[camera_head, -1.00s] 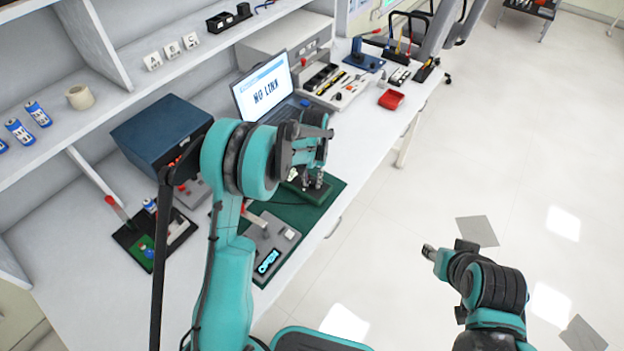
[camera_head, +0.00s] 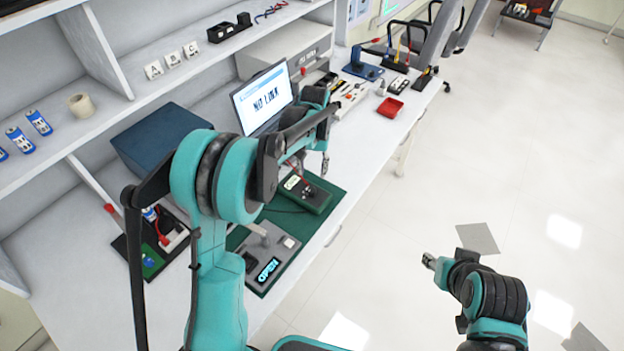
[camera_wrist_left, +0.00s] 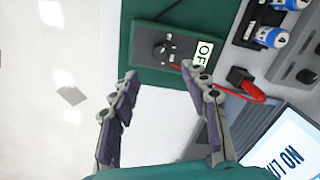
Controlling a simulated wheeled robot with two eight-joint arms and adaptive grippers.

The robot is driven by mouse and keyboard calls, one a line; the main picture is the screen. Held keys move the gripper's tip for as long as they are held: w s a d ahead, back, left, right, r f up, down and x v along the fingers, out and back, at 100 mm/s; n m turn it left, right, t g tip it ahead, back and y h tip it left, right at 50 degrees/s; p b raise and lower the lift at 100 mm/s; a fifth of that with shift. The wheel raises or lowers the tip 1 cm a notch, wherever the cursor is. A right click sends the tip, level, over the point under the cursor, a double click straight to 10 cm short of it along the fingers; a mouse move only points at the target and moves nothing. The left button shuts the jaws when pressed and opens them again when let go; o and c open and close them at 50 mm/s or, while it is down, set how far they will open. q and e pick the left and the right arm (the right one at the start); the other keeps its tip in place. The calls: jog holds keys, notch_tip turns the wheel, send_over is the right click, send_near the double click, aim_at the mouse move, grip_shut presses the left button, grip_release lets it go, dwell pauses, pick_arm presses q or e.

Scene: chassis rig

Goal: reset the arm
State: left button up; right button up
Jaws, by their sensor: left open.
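My left arm comes in from the left and reaches over the workbench. My left gripper (camera_head: 325,163) hangs beyond a dark green box with a switch and a small sign (camera_head: 306,190) on the green mat (camera_head: 335,197). In the left wrist view my left gripper (camera_wrist_left: 159,73) is open, with nothing between its fingers. That box (camera_wrist_left: 165,48) lies just past the fingertips there, apart from them, and its sign reads "OF" as far as it shows. My right gripper (camera_head: 429,261) is over the floor at the right, too small to tell its jaws.
A laptop showing "NO LINK" (camera_head: 266,98) stands behind my left arm. A blue box (camera_head: 160,138) and a red tray (camera_head: 390,107) are on the bench. The floor at the right is open.

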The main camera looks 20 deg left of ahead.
pick_arm(q)
jog(key=shift+r, duration=1.15)
jog(key=s+r+t, duration=0.3)
jog(key=s+r, duration=0.6)
jog(key=s, duration=0.3)
jog(key=s+f+t, duration=0.2)
jog(key=s+t, duration=0.2)
jog(key=s, duration=0.9)
jog(key=shift+s+m, duration=0.3)
jog(key=shift+s, duration=0.1)
